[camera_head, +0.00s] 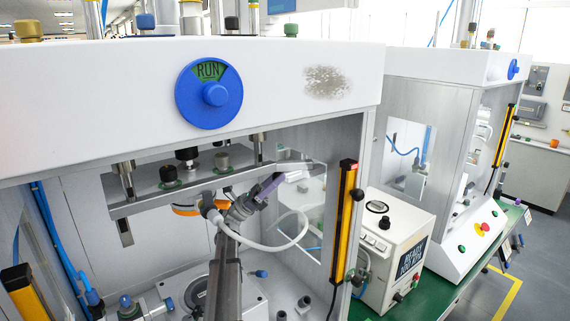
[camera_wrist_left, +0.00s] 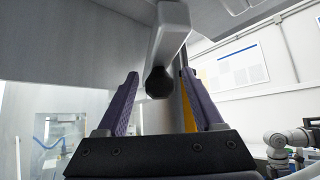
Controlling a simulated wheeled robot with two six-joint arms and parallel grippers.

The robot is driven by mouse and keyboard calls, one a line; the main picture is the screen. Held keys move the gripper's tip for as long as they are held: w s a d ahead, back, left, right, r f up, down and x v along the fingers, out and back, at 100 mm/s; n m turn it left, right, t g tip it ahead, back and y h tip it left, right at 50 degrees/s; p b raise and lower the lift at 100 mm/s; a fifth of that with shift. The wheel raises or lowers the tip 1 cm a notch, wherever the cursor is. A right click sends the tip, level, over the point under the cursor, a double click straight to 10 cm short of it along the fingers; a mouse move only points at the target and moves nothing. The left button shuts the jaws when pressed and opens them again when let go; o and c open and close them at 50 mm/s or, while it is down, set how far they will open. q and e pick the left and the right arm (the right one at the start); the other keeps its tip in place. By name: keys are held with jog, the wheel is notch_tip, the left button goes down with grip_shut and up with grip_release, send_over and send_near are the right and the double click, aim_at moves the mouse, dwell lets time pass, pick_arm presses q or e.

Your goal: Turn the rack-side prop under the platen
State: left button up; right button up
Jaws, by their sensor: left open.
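The grey platen (camera_head: 185,190) hangs inside the near press on metal rods. In the left wrist view, a light grey bar with a dark round end, which looks like the prop (camera_wrist_left: 174,38), comes down from above. My left gripper (camera_wrist_left: 159,74) is open, with its purple fingers on either side of the dark end. I cannot tell whether they touch it. In the head view my left gripper (camera_head: 270,186) is under the platen's right end, and the prop there is mostly hidden. My right gripper is not in view.
A short grey bar (camera_head: 125,233) hangs under the platen's left end. A yellow light curtain (camera_head: 345,220) stands at the opening's right edge. A blue RUN dial (camera_head: 209,95) is on the white header. A white control box (camera_head: 390,250) stands to the right on the green bench.

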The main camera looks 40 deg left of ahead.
pick_arm(q)
jog(key=p+x, duration=0.1)
jog(key=x, duration=0.1)
jog(key=shift+w+d+r, duration=0.15)
jog(key=shift+d+r, duration=0.05)
jog(key=shift+r, duration=0.1)
jog(key=shift+f, duration=0.1)
jog(key=shift+c, duration=0.4)
grip_shut()
jog(key=shift+d+f, duration=0.1)
dwell(0.6)
